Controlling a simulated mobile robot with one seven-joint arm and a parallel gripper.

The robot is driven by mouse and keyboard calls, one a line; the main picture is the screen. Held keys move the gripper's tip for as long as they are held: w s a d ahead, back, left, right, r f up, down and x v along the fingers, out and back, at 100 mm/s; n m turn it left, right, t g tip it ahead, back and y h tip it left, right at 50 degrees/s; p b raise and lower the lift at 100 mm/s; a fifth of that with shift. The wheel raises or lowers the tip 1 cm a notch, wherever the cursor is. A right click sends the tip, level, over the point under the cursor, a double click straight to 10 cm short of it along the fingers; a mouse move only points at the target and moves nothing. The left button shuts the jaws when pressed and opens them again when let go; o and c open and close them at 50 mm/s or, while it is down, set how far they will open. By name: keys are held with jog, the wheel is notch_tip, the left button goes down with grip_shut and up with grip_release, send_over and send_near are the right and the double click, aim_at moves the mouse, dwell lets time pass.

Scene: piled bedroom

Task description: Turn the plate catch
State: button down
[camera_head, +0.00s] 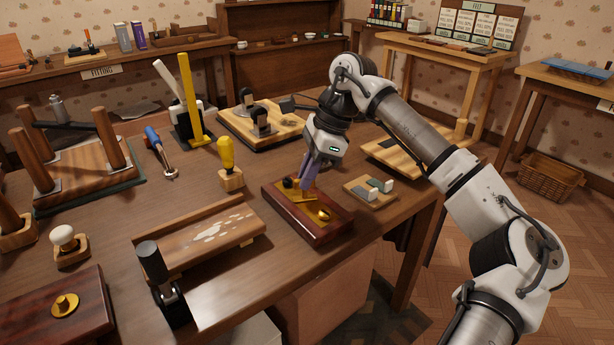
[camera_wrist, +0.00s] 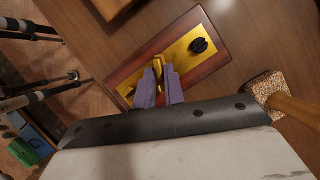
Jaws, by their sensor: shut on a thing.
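The plate catch is a dark red-brown wooden block (camera_head: 335,228) with a brass plate on top, near the front edge of the workbench. In the wrist view the brass plate (camera_wrist: 176,52) carries a round black knob (camera_wrist: 198,45). A brass knob (camera_head: 324,214) sits at the plate's near end in the head view. My gripper (camera_head: 304,184) reaches down over the block. Its purple fingers are shut on a small brass piece (camera_wrist: 157,66) that stands up from the plate. The fingers hide most of that piece, so its exact shape and angle cannot be told.
A small wooden board with grey and white parts (camera_head: 370,192) lies close on the right. A yellow-handled tool in a wooden block (camera_head: 229,165) stands behind left. A long wooden piece with pale patches (camera_head: 215,238) lies left. Bare bench top shows between them.

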jog(key=m+b, duration=0.1)
jog(key=m, duration=0.1)
jog(key=m+t, duration=0.1)
jog(key=shift+s+f+m+t+b, duration=0.15)
jog(key=shift+m+t+b, duration=0.15)
jog(key=shift+m+b, duration=0.1)
jog(key=m+t+b, duration=0.1)
jog(key=m+b, duration=0.1)
jog(key=m, duration=0.1)
jog(key=shift+s+m, duration=0.1)
jog(key=shift+m, duration=0.2)
jog(key=m+t+h+b, duration=0.1)
jog(key=m, duration=0.1)
jog(key=m+t+b, duration=0.1)
jog(key=m, duration=0.2)
jog(key=shift+s+a+m+h+b, duration=0.1)
jog(key=shift+m+h+b, duration=0.2)
jog(key=shift+h+b, duration=0.1)
jog(key=c, duration=1.5)
grip_release()
jog(key=shift+r, duration=0.25)
jog(key=p+v, duration=0.1)
jog(key=v, duration=1.2)
jog(key=shift+s+r+p, duration=0.15)
jog(key=shift+r+p, duration=0.15)
jog(key=shift+p, duration=0.05)
